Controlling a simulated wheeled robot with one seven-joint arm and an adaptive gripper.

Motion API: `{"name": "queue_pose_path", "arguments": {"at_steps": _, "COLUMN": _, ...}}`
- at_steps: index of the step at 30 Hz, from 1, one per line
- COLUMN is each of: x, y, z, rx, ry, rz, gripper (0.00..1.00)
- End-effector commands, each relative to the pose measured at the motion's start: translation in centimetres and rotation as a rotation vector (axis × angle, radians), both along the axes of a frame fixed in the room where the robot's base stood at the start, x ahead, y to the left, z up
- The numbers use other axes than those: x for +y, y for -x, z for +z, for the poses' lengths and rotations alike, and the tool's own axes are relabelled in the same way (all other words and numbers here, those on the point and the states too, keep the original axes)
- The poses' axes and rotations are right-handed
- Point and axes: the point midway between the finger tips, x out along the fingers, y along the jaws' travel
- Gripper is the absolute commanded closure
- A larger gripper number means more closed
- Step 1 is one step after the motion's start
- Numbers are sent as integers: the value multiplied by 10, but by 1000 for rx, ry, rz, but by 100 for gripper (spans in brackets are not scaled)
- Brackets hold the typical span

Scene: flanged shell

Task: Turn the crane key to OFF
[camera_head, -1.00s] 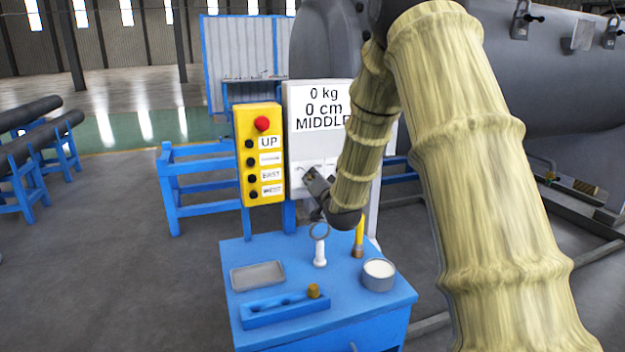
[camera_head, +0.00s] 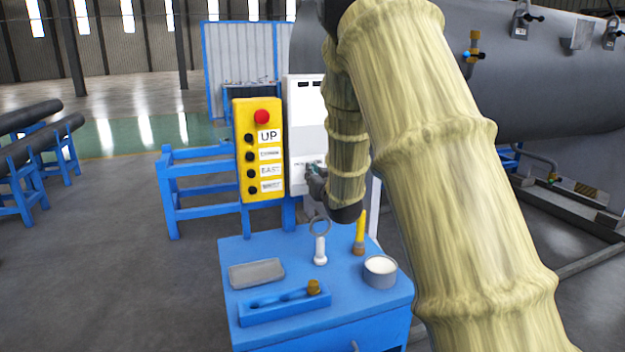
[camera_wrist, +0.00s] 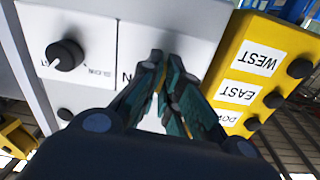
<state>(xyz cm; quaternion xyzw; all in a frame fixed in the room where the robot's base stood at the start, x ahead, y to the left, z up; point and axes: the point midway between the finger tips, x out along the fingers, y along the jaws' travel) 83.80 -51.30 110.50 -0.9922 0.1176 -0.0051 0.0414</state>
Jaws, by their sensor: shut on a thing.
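The white crane control panel (camera_head: 305,128) stands right of the yellow button box; its upper face shows no readout. In the wrist view, the white panel (camera_wrist: 85,15) appears upside down, with a black knob (camera_wrist: 65,55) on a label at left. My gripper (camera_wrist: 167,68) is at the panel face, its fingers closed together over the labelled middle part. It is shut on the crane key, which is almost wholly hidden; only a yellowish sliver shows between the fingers. The key's angle cannot be told. In the head view my gripper (camera_head: 314,178) is at the panel's lower part, partly behind my arm.
The yellow button box (camera_head: 260,150) with a red button stands close beside my gripper. Below is a blue table (camera_head: 240,305) with a grey tray (camera_head: 256,273), a ringed white piece (camera_head: 320,250), a yellow-handled tool (camera_head: 360,235) and a round tin (camera_head: 380,271).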

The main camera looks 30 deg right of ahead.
Motion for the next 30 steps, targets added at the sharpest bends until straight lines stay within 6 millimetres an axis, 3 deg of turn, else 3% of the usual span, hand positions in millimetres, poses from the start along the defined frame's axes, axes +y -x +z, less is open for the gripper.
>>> {"name": "queue_pose_path", "arguments": {"at_steps": 18, "x": 1, "y": 0, "z": -5, "rx": 138, "ry": 556, "rz": 1, "gripper": 100}}
{"name": "queue_pose_path", "arguments": {"at_steps": 30, "x": 1, "y": 0, "z": -3, "rx": 192, "ry": 786, "rz": 1, "gripper": 100}}
